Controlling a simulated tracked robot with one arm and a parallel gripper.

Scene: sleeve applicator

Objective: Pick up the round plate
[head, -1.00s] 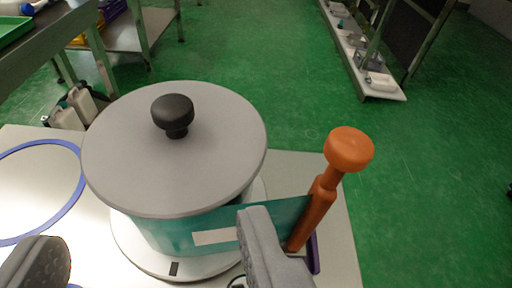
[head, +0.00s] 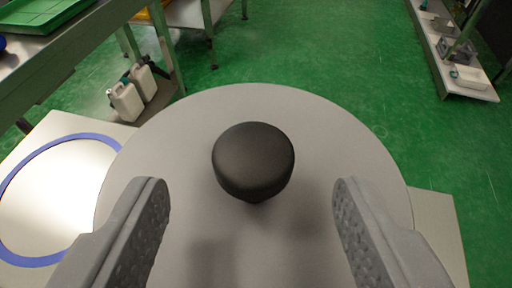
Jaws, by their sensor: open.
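The round plate (head: 330,145) is a grey disc with a black knob (head: 253,160) standing at its middle. It fills the centre of the head view. My gripper (head: 250,195) is open above the plate, one finger on each side of the knob and apart from it. The fingers hide parts of the plate's near left and right areas. What the plate rests on is hidden beneath it now.
A pale table (head: 440,225) shows on both sides of the plate. A blue ring (head: 25,262) lies on it at the left. A metal bench with a green tray (head: 40,12) stands at the upper left, near white canisters (head: 127,102). Green floor lies beyond.

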